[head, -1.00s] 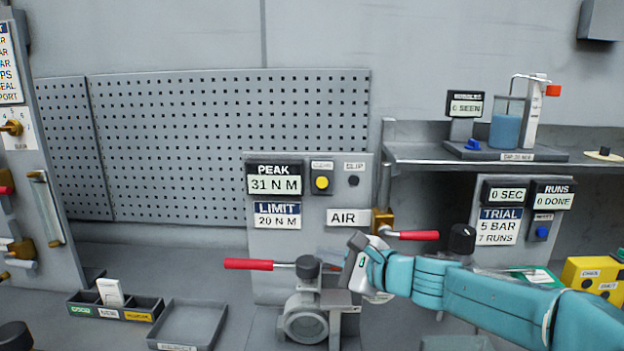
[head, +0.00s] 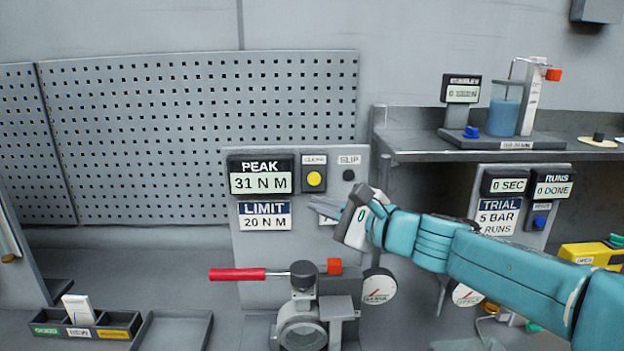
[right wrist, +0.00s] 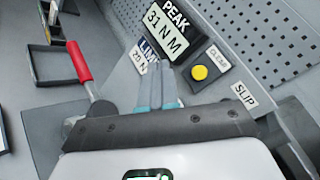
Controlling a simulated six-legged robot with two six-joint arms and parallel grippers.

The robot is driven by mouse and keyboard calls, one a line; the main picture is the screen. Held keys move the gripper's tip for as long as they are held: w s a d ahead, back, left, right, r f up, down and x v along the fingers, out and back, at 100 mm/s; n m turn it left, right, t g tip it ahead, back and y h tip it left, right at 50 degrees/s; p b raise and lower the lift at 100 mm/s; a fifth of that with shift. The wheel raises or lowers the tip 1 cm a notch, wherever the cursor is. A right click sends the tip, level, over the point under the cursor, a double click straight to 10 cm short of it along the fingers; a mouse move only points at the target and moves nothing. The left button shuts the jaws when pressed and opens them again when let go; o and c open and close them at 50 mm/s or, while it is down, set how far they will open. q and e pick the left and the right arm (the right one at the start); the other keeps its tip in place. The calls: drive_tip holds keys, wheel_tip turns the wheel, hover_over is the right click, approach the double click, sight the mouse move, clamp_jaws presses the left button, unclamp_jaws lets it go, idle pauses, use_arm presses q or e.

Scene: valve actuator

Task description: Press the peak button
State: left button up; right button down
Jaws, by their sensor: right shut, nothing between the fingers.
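The peak display (head: 261,175) reads 31 N M on a grey upright panel. The yellow button (head: 314,179) is just right of it, under a small label; in the right wrist view the yellow button (right wrist: 199,72) has a CLEAR label beside it. My right gripper (head: 316,204) is shut and empty, its fingers pointing left, a little below the yellow button in the head view. In the right wrist view the fingertips (right wrist: 160,68) appear left of the button, over the limit plate's edge. Contact with the panel cannot be told. My left gripper is not in view.
A black button (head: 349,175) under a SLIP label is right of the yellow one. Below stands a valve (head: 302,325) with a red-handled lever (head: 237,274). A gauge (head: 379,286) hangs under my right wrist. A shelf (head: 480,156) stands at right.

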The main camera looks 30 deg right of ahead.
sight(314, 179)
drive_tip(key=shift+w+d+p, duration=0.6)
drive_tip(key=shift+w+d, duration=0.15)
drive_tip(key=shift+w, duration=0.45)
drive_tip(key=shift+w+d+p, duration=0.65)
drive_tip(key=shift+w+d, duration=0.1)
drive_tip(key=shift+w, duration=0.5)
drive_tip(key=shift+w+d+p, duration=0.6)
drive_tip(key=shift+w+d, duration=0.15)
drive_tip(key=shift+w, duration=0.45)
drive_tip(key=shift+w, duration=0.1)
drive_tip(key=shift+w+d, duration=0.2)
drive_tip(key=shift+w, duration=0.1)
